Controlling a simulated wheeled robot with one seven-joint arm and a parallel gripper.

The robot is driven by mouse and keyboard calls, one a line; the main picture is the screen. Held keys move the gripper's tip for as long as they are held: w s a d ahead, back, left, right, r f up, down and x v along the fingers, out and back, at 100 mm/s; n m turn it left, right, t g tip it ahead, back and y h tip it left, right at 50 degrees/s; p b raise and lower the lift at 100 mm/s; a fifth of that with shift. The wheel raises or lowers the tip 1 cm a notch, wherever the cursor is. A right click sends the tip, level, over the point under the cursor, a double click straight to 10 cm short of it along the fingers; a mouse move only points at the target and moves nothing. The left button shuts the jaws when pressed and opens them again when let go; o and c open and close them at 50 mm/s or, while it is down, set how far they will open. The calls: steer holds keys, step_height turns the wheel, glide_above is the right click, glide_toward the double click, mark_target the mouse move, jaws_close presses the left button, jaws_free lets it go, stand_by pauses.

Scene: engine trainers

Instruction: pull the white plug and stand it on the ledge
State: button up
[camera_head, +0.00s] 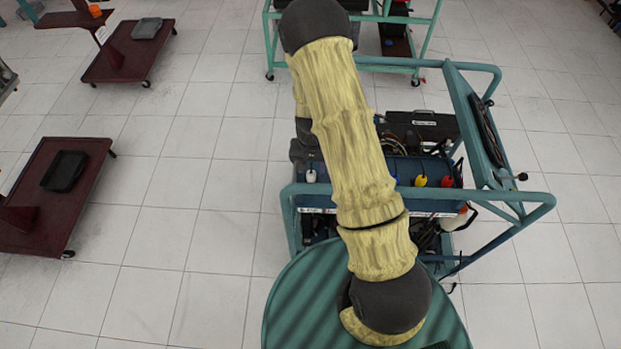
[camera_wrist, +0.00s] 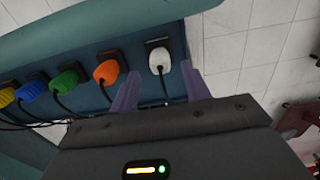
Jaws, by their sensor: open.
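The white plug (camera_wrist: 160,59) sits in a black socket at the right end of a row in the wrist view, with its black cable hanging from it. A small white shape (camera_head: 311,176) at the left of the blue panel in the head view looks like the same plug. My gripper (camera_wrist: 160,70) is open, its two purple fingers on either side of the plug's cable side, with nothing held. In the head view my arm hides much of the panel.
Orange (camera_wrist: 107,69), green (camera_wrist: 63,80), blue (camera_wrist: 33,91) and yellow (camera_wrist: 6,97) plugs stand left of the white one, with loose cables below. A teal tube frame (camera_head: 520,197) surrounds the trainer. Open tiled floor (camera_head: 150,235) and dark red carts (camera_head: 60,190) lie to the left.

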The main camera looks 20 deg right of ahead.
mark_target(311, 173)
step_height(311, 173, down, 5)
steer(key=b, duration=0.3)
stand_by(1.3)
jaws_close()
steer(key=shift+r, duration=0.15)
steer(key=shift+r+p, duration=1.85)
steer(key=shift+r, duration=1.05)
steer(key=shift+w, duration=0.1)
